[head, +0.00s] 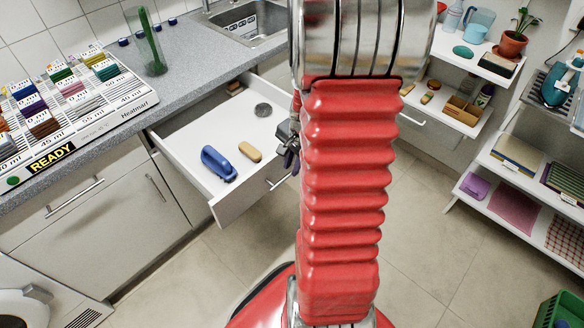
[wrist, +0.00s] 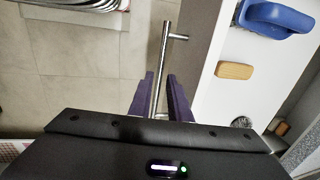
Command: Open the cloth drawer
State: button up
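A white drawer (head: 195,143) stands pulled out from under the grey counter. A blue handled item (head: 218,163), a tan sponge-like block (head: 250,151) and a round grey pad (head: 263,109) lie in it; I see no cloth in it. In the wrist view the drawer's front edge (wrist: 207,70) runs beside its metal bar handle (wrist: 165,55). My gripper (wrist: 160,76) has its two purple fingers apart, one on each side of the bar, with a narrow gap showing. In the head view my red arm hides most of the gripper and part of the drawer front.
The counter (head: 185,60) carries a rack of coloured spools (head: 65,95), a glass cylinder with something green (head: 150,45) and a sink (head: 245,22). Shelves (head: 520,170) stand at the right. A green crate (head: 560,310) is at the lower right. The tiled floor (head: 430,220) between is clear.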

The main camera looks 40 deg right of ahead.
notch_tip(320, 180, up, 11)
jog(key=s, duration=0.2)
jog(key=shift+s+r, duration=0.15)
jog(key=shift+r, duration=0.05)
dwell(0.8)
jog(key=s+a+r+n+t, duration=0.1)
jog(key=a+r+n, duration=0.3)
jog(key=a, duration=0.5)
jog(key=s+a+r+n+t, duration=0.1)
jog(key=s+a+r+n, duration=0.1)
jog(key=a+r+n, duration=0.2)
jog(key=s+a+r+n+t, duration=0.1)
jog(key=a+r+n, duration=0.4)
jog(key=a+n, duration=0.4)
jog(key=a, duration=0.5)
jog(key=shift+s+a+n, duration=0.15)
jog(key=shift+s+n, duration=0.15)
jog(key=shift+s, duration=0.05)
